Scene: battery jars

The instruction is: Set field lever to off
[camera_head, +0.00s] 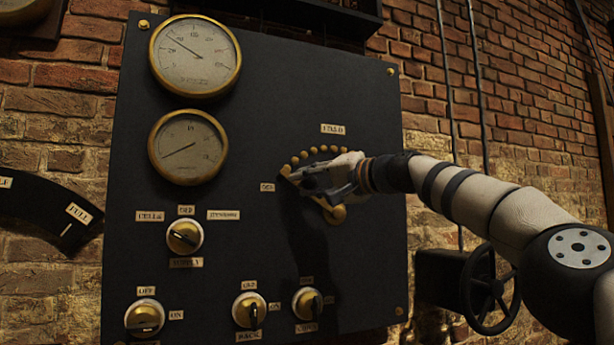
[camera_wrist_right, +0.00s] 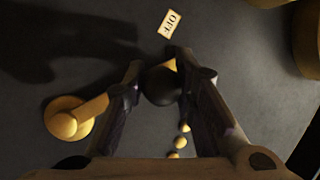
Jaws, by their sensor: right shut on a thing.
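The field lever shows its brass pivot (camera_head: 336,214) on the dark panel, below an arc of brass contact studs (camera_head: 313,152). My right gripper (camera_head: 296,176) covers most of the lever in the head view. In the right wrist view, the lever's dark round knob (camera_wrist_right: 161,86) sits between the two fingers of my right gripper (camera_wrist_right: 158,74), which are shut on it. The brass arm (camera_wrist_right: 88,108) runs left to the pivot. The OFF label (camera_wrist_right: 170,23) is just beyond the fingertips; it also shows left of the gripper in the head view (camera_head: 267,187). My left gripper is out of view.
Two round gauges (camera_head: 195,56) (camera_head: 188,147) are on the panel's upper left. Several rotary switches (camera_head: 184,237) are along its lower part. A black handwheel (camera_head: 488,290) is below my right arm. The panel (camera_head: 300,95) hangs on a brick wall.

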